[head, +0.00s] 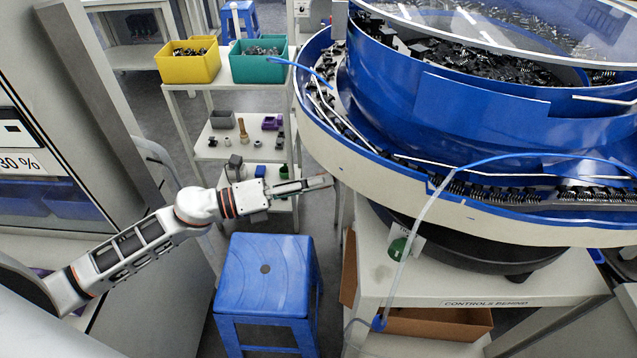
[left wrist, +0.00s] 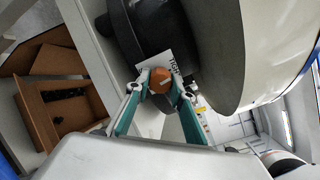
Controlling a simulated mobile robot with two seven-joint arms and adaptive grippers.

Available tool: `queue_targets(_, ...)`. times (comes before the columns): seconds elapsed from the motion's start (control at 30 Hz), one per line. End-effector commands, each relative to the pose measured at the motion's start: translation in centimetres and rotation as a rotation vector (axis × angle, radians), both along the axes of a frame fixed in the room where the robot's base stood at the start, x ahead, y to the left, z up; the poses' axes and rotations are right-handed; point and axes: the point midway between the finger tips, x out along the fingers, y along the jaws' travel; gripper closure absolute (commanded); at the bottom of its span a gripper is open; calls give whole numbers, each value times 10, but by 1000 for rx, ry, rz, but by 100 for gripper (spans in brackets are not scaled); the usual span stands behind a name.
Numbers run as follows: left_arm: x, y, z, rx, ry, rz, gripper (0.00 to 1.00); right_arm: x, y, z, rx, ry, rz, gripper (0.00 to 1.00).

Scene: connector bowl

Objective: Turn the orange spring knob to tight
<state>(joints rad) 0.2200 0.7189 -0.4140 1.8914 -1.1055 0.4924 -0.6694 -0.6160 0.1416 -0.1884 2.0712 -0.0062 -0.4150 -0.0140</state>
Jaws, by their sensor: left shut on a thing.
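The orange spring knob (left wrist: 161,80) shows in the left wrist view, in front of a dark round base below the bowl. A white label (left wrist: 181,66) with lettering that seems to read "TIGHT" stands just behind it. My left gripper (left wrist: 160,88) has its two fingertips on either side of the knob and is shut on it. In the head view my left gripper (head: 325,182) reaches right to the bowl's cream outer rim; the knob cannot be made out there. The knob's pointer position is not clear. My right gripper is in neither view.
The large blue bowl feeder (head: 450,120) stands on a white table (head: 375,260) at the right. A blue stool (head: 265,275) stands below my left arm. A shelf rack (head: 225,140) with yellow (head: 188,68) and green bins (head: 258,70) is behind. A blue hose (head: 430,205) hangs before the bowl.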

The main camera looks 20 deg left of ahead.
Motion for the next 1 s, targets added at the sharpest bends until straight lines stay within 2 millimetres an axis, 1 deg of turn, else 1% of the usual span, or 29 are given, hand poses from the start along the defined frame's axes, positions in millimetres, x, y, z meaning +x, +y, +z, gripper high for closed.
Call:
queue_targets(0.03, 0, 0, -4, 17, -16, -1, 99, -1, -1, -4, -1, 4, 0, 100)
queue_targets(0.13, 0, 0, -3, 46, -57, -1, 99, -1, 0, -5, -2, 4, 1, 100)
queue_targets(0.33, 0, 0, -3, 83, -109, -1, 99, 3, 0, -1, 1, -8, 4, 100)
queue_targets(0.5, 0, 0, -2, 95, -125, 0, 99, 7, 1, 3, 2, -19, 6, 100)
queue_targets(0.87, 0, 0, -1, 97, -129, 0, 99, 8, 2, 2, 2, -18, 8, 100)
queue_targets(0.9, 0, 0, -1, 96, -129, 0, 72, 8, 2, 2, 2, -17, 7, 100)
queue_targets(0.93, 0, 0, -1, 96, -129, 0, 64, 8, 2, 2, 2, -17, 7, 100)
queue_targets(0.97, 0, 0, -1, 96, -129, 0, 61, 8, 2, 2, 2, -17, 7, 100)
queue_targets(1.0, 0, 0, -1, 96, -129, 0, 61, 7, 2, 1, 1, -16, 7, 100)
